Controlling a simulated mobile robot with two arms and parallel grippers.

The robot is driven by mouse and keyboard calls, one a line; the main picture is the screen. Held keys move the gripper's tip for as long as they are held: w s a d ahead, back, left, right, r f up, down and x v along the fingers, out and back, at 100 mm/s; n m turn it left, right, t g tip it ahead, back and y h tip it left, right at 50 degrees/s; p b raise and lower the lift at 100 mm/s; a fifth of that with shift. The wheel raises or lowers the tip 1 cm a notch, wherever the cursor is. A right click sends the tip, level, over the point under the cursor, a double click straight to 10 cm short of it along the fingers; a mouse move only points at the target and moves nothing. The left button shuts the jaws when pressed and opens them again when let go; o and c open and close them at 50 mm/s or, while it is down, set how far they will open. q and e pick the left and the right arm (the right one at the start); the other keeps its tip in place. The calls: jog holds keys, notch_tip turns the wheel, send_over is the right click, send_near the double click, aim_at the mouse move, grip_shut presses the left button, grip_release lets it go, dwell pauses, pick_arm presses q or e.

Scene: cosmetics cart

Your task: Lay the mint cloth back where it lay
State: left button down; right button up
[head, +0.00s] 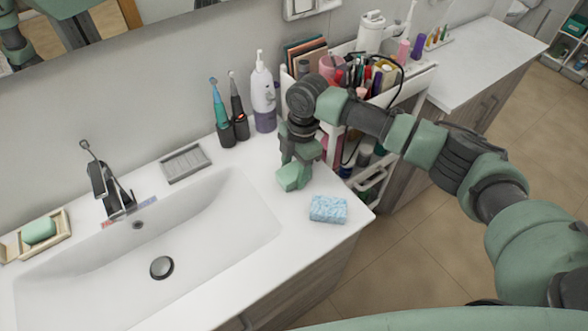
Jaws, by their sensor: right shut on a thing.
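The mint cloth (292,177) is a small, pale green folded piece at the right end of the white sink counter. My right gripper (296,163) points down from above and is shut on it. The gripper hides the cloth's upper part. I cannot tell whether its lower edge touches the counter or hangs just above it. My left gripper is not in view.
A blue speckled sponge (328,209) lies close to the right of the cloth, near the counter edge. Two electric toothbrushes (224,125) and a white-purple bottle (263,98) stand behind. The basin (205,235) lies left. A crowded cosmetics cart (408,85) stands behind my right arm.

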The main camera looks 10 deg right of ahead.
jog(key=o, duration=1.2)
jog(key=shift+f, duration=0.1)
jog(key=shift+w+d+r+b, duration=0.1)
jog(key=shift+d+r+b, duration=0.3)
jog(key=shift+r, duration=1.65)
jog(key=shift+w+d+r+b, duration=0.15)
jog(key=shift+r+b, duration=0.4)
jog(key=shift+r, duration=1.45)
jog(key=shift+w+d+r+b, duration=0.1)
jog(key=shift+d+r+b, duration=0.3)
jog(key=shift+r, duration=1.65)
jog(key=shift+a, duration=0.15)
